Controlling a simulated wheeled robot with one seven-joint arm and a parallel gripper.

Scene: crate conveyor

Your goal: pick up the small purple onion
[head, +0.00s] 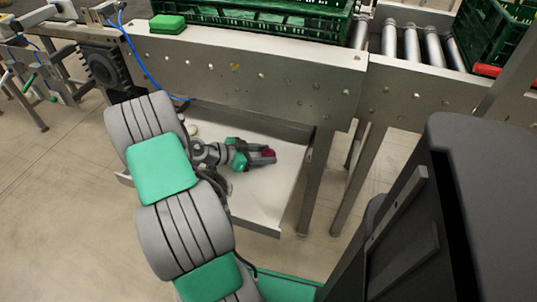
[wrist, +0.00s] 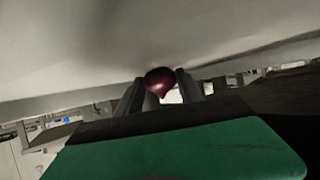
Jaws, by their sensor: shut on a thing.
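The small purple onion (head: 270,153) shows in the head view at the tip of my gripper (head: 264,156), over the white tray below the conveyor. In the wrist view the onion (wrist: 159,81) sits between the two fingers of my gripper (wrist: 160,86), its pointed end toward the camera. The gripper is shut on it. The fingers hide part of the onion in the head view. I cannot tell whether the onion touches the tray.
The white metal tray (head: 262,205) has raised edges and sits under the conveyor frame (head: 250,75). Green crates (head: 270,22) stand on the conveyor above. A green block (head: 167,24) lies on the frame's top. Metal legs (head: 317,185) stand right of the tray. Small pale items (head: 191,129) lie at the tray's left.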

